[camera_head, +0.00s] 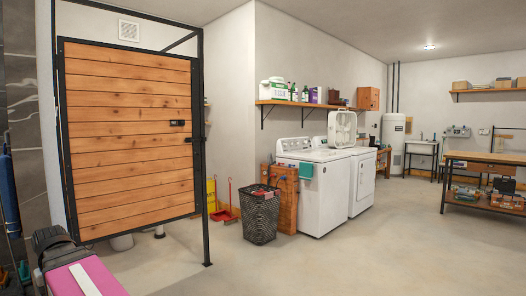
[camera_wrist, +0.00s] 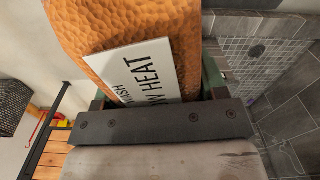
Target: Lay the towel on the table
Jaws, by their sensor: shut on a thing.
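My gripper (camera_wrist: 155,95) is shut on the towel (camera_wrist: 185,30), an orange, dimpled, thick bundle with a white label reading in part "WASH" and "HEAT". The towel sticks out beyond the fingers at the top of the wrist view, and its far end is cut off by the frame. In the head view I cannot clearly make out the towel or the fingers. A wood-topped workbench (camera_head: 490,157) with dark legs stands far off at the right. A smaller, light-topped table (camera_head: 421,142) stands at the back. I cannot tell which table is meant.
A slatted wooden door (camera_head: 128,130) in a black frame stands close at the left. A black mesh basket (camera_head: 260,216) stands before a washer (camera_head: 318,200) and a dryer (camera_head: 364,185). The concrete floor at the centre and right is clear. The wrist view shows grey tiles (camera_wrist: 290,105) below.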

